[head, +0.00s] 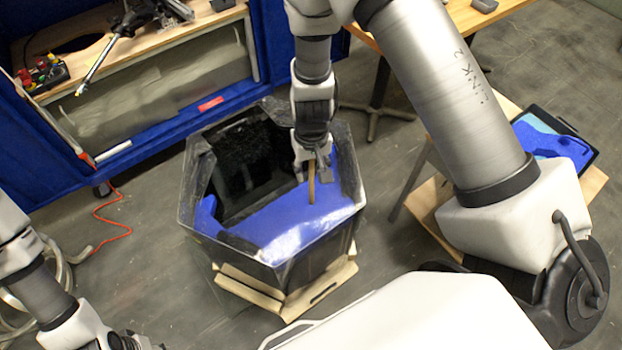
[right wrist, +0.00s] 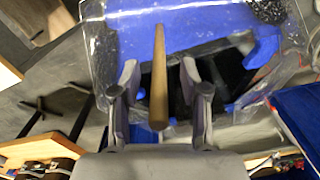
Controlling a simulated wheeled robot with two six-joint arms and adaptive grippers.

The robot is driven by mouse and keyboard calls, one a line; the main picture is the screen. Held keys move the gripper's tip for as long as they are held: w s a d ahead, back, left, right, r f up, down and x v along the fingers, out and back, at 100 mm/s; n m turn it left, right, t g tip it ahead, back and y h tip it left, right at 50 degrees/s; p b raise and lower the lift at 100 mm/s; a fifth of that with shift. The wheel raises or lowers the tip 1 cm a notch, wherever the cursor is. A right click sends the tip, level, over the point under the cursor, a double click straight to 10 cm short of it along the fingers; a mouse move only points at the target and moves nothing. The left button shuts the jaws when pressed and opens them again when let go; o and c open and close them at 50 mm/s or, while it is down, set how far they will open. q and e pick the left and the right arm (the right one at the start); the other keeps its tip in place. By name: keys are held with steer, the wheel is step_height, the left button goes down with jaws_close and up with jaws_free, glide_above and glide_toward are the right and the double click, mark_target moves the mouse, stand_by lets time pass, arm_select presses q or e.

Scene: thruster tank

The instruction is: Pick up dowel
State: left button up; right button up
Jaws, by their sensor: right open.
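A thin wooden dowel (head: 311,182) shows in the head view just below my right gripper (head: 312,172), over the blue lining inside the tank. In the right wrist view the dowel (right wrist: 159,80) runs lengthwise between the two open fingers of my right gripper (right wrist: 159,95), with a gap on each side. The tank (head: 185,190) is a clear-walled, many-sided container with a blue and black inside. My left gripper (head: 135,343) is at the bottom left of the head view, mostly cut off, and its fingers cannot be made out.
The tank stands on a wooden base (head: 290,303). A blue-framed workbench (head: 150,60) with tools is at the upper left. A wooden stand with a dark tray holding blue pieces (head: 555,145) is at the right. A red cable (head: 110,222) lies on the floor.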

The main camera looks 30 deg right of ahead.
steer(key=shift+w+d+f, duration=0.1)
steer(key=shift+f, duration=0.05)
jaws_close()
